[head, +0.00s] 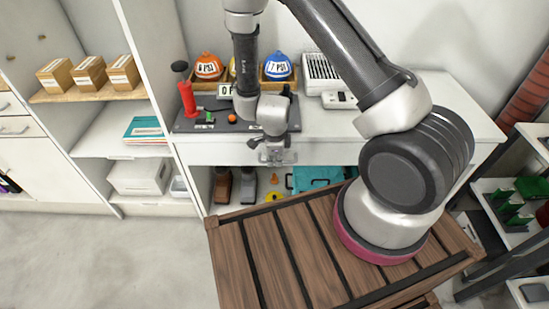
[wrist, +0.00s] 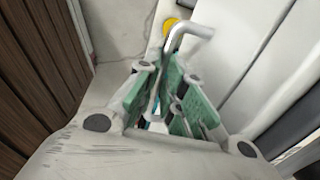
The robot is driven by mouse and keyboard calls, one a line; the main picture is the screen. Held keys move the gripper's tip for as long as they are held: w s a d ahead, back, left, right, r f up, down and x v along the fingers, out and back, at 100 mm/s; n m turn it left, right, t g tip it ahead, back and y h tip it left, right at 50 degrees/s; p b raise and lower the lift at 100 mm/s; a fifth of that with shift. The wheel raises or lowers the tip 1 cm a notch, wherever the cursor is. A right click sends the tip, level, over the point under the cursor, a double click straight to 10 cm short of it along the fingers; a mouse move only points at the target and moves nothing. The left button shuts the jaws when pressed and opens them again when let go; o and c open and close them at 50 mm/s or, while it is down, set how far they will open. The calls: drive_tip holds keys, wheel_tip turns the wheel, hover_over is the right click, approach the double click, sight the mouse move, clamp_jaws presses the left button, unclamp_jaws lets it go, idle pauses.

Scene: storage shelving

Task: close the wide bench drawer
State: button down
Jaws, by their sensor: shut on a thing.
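The wide bench drawer (head: 220,153) is the long white front under the white bench top (head: 330,131). How far it stands out cannot be told clearly. My gripper (head: 277,157) is low in front of this drawer. In the wrist view my gripper (wrist: 166,98) has its green-padded fingers closed around the silver drawer handle (wrist: 196,29). The handle's bent end shows beyond the fingertips, beside the white drawer face (wrist: 236,52). The rest of the handle is hidden between the fingers.
Helmets, including an orange one (head: 208,66) and a blue one (head: 277,66), and a red-handled tool (head: 187,97) stand on the bench. A teal case (head: 316,177) sits on the shelf below. Shelving (head: 150,88) with boxes stands left; the floor (head: 120,255) there is clear.

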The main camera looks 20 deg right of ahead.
drive_tip(key=shift+w, duration=0.3)
drive_tip(key=c, duration=1.5)
unclamp_jaws()
drive_tip(key=shift+d, duration=0.1)
drive_tip(key=shift+r, duration=0.1)
drive_tip(key=shift+s+r, duration=0.2)
drive_tip(key=shift+r, duration=0.55)
drive_tip(key=r, duration=0.3)
drive_tip(key=s+r, duration=0.1)
drive_tip(key=r, duration=0.1)
drive_tip(key=shift+a+r, duration=0.25)
drive_tip(key=shift+r, duration=0.1)
